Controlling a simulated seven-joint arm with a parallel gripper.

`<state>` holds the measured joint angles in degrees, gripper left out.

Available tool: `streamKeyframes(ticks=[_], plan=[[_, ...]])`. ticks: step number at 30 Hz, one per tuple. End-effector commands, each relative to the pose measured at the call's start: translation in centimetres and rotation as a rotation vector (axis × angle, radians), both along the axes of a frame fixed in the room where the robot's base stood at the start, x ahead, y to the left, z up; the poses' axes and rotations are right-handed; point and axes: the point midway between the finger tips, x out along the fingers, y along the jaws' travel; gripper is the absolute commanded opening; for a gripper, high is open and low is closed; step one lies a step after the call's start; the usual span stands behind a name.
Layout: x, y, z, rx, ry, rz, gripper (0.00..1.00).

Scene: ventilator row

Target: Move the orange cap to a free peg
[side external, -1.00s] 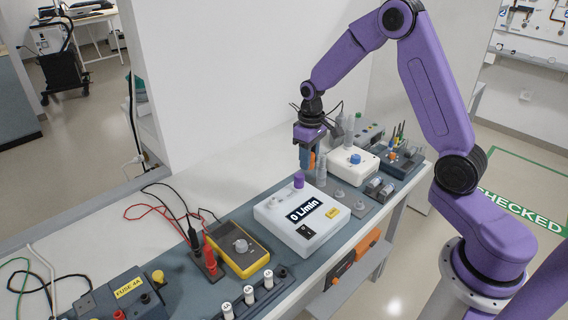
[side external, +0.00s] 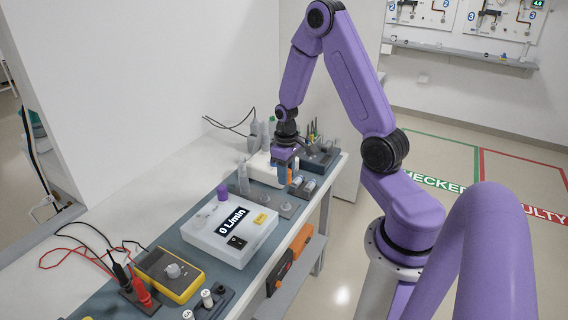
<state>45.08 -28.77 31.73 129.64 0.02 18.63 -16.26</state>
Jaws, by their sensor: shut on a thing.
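My gripper (side external: 286,170) is shut and hangs above the bench beside the white box with the blue knob. Short grey pegs stand on a grey plate in front, one (side external: 265,197) at left and one (side external: 286,206) nearer the bench edge; both look bare. A tall grey nozzle-shaped piece (side external: 243,180) stands left of my gripper. I cannot tell what lies directly under the gripper.
A yellow meter (side external: 170,274) with leads is further left. The white knob box (side external: 262,168) and a dark unit (side external: 318,157) stand behind.

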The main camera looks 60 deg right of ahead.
Motion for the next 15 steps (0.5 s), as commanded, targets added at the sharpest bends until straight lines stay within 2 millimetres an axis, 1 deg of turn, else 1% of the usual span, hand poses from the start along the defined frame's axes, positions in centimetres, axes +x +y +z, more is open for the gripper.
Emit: streamKeyframes(ticks=[1, 3, 11, 15], plan=[[-0.1, 0.0, -0.6, 0.001, 0.003, 0.000, 0.00], [0.0, 0.0, -1.1, 0.001, 0.003, 0.000, 0.00], [0.0, 0.0, -2.1, 0.000, 0.002, 0.001, 0.00], [0.0, 0.0, -3.0, 0.001, 0.002, 0.000, 0.00]])
